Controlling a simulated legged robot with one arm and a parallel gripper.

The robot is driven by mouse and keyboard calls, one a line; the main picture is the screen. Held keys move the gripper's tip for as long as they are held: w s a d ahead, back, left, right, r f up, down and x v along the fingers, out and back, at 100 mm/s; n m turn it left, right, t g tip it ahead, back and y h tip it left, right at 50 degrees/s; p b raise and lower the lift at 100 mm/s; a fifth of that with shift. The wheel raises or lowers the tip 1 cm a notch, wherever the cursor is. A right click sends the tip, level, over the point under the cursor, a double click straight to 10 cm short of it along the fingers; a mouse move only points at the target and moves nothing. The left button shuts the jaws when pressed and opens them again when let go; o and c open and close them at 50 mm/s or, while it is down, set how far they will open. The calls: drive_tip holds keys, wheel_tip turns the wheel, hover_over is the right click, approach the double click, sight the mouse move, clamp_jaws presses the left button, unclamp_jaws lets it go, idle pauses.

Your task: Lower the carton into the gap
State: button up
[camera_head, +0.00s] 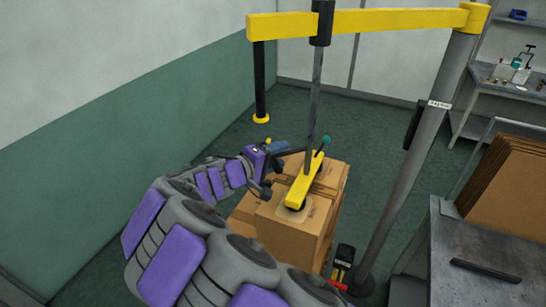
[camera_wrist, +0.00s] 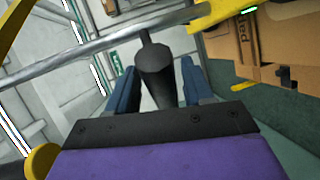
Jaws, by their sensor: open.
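A brown carton (camera_head: 284,231) stands upright among stacked cartons, under the yellow lifter bar (camera_head: 304,182). The bar's round pad rests on the carton's top. A grey hoist tube (camera_head: 316,95) rises from the bar. My gripper (camera_head: 281,147) is beside the tube, left of the bar. In the wrist view my open gripper (camera_wrist: 160,82) has its two blue fingers either side of a dark round handle (camera_wrist: 156,68), with space showing on both sides. The wrist view also shows the yellow bar (camera_wrist: 222,14) and a carton (camera_wrist: 258,45) at upper right. The gap is not clearly visible.
A yellow jib (camera_head: 380,19) on a grey post (camera_head: 425,140) spans overhead. More cartons (camera_head: 331,176) stand behind. Flat cardboard (camera_head: 510,185) leans at the right near a grey cabinet (camera_head: 475,250). A workbench (camera_head: 505,85) is at far right. Green floor is clear behind the cartons.

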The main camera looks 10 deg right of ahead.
drive_tip(key=shift+w+d, duration=0.15)
drive_tip(key=shift+d, duration=0.25)
drive_tip(key=a, duration=0.4)
drive_tip(key=shift+a, duration=0.25)
drive_tip(key=shift+c, duration=0.7)
drive_tip(key=shift+a+f, duration=0.1)
drive_tip(key=shift+a, duration=0.15)
drive_tip(key=shift+c, duration=0.7)
drive_tip(key=d, duration=0.3)
drive_tip(key=shift+d, duration=0.1)
drive_tip(key=c, duration=0.6)
drive_tip(key=shift+a, duration=0.2)
clamp_jaws()
